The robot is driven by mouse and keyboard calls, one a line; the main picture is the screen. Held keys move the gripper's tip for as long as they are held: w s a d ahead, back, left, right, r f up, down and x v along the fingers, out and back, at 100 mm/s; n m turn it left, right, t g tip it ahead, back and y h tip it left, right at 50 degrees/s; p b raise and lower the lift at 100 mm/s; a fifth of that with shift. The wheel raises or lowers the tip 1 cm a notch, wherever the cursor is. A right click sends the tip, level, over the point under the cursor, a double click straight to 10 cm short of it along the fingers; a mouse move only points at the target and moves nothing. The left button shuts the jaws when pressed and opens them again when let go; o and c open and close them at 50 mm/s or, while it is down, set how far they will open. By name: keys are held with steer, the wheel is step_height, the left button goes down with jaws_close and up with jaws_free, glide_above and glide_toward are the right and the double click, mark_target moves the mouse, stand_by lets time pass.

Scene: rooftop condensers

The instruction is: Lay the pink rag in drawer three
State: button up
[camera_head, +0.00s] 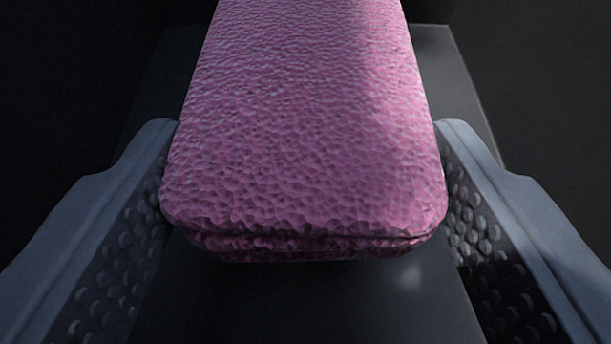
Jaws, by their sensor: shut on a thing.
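The pink rag (305,130) is a thick, folded block with a bumpy surface, and it fills the upper middle of the view. My gripper (305,180) is shut on it, with one grey finger against its left side and one against its right side. The rag's near end is rounded and its far end runs out of the top of the picture. A dark grey flat surface shows below and behind the rag. I cannot tell whether the rag touches it, or whether it is a drawer floor. No drawer number is in view.
Dark, almost black areas lie to the left and right of the grey surface (440,60). They may be walls or shadow; I cannot tell. No other loose objects show.

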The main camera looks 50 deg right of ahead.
steer(key=shift+f, duration=0.15)
steer(key=o, duration=1)
steer(key=shift+c, duration=0.2)
steer(key=shift+r, duration=0.45)
steer(key=p+v, duration=0.2)
steer(key=v, duration=0.5)
steer(key=shift+s+a+r, duration=0.15)
steer(key=shift+a+r, duration=0.05)
